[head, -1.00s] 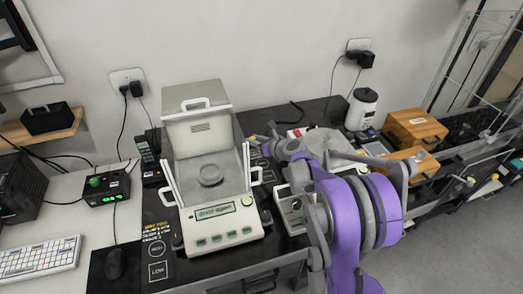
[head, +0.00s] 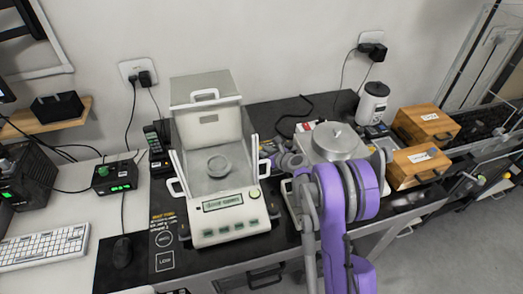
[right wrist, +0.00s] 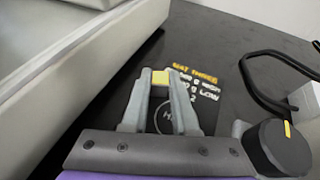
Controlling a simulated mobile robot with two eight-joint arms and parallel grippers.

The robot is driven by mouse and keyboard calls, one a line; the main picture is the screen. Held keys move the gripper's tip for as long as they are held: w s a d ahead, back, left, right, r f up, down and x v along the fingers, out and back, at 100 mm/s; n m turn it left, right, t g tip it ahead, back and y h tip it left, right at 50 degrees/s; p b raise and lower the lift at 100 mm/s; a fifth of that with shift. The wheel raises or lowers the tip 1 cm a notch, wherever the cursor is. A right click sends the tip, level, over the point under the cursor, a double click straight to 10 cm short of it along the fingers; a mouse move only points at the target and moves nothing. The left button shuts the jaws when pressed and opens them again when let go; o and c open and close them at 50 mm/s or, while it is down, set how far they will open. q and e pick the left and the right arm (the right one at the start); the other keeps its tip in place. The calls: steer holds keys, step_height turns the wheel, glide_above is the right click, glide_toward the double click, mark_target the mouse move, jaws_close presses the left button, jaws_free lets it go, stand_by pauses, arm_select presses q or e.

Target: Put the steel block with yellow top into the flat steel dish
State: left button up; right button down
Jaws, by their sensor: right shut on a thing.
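The steel block with yellow top (right wrist: 161,77) is between the fingertips of my right gripper (right wrist: 160,88) in the right wrist view, with its yellow top showing. The gripper is shut on it, above the dark table and beside the balance. In the head view my purple right arm hides much of the gripper, and I cannot make out the block. A small round steel dish (head: 218,166) sits inside the open chamber of the white balance (head: 222,217); it looks like the flat steel dish. My left gripper is not in view.
The balance wall (right wrist: 50,80) rises close on the gripper's left. Right of the balance stand a device with a round steel top (head: 338,142), a white canister (head: 373,102) and wooden boxes (head: 424,124). A black cable (right wrist: 258,82) lies on the table.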

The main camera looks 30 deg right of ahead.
steer(key=shift+f, duration=0.2)
steer(key=c, duration=0.7)
jaws_free()
steer(key=shift+r, duration=0.1)
steer(key=shift+r, duration=0.1)
